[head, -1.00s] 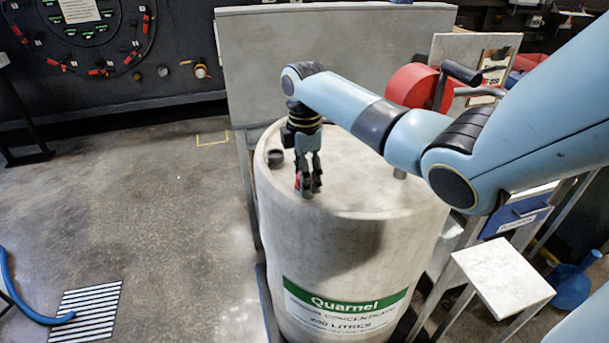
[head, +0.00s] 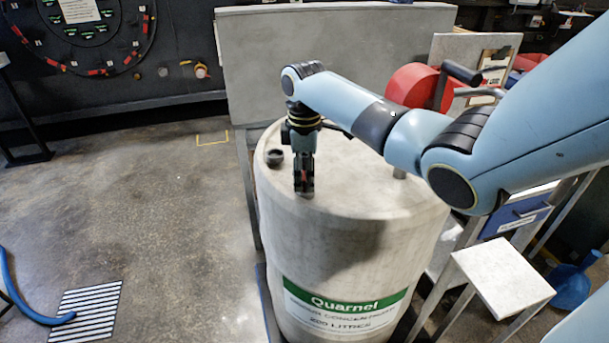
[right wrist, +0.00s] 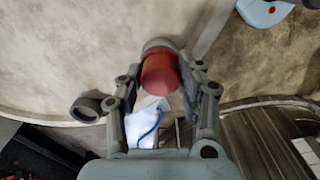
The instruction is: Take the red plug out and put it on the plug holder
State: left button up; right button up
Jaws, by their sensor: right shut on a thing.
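The red plug (right wrist: 160,73) shows in the right wrist view between the two fingers of my right gripper (right wrist: 162,84), with a pale grey rounded collar at its far end. In the head view my right gripper (head: 304,190) points down at the near part of the top of a pale drum (head: 345,240). It is shut on the red plug, which the fingers mostly hide there. I cannot tell whether the plug is still seated in the drum. My left gripper is not in view. I cannot tell for certain which thing is the plug holder.
A dark ring-shaped fitting (head: 275,158) stands on the drum top just left of my gripper. A small white square plate (head: 503,277) on a metal frame is right of the drum. A grey panel (head: 335,55) stands behind. The floor (head: 140,200) at left is mostly clear.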

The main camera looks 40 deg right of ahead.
grip_shut()
jog(key=shift+n, duration=1.1)
jog(key=shift+r, duration=0.55)
jog(key=shift+r, duration=2.3)
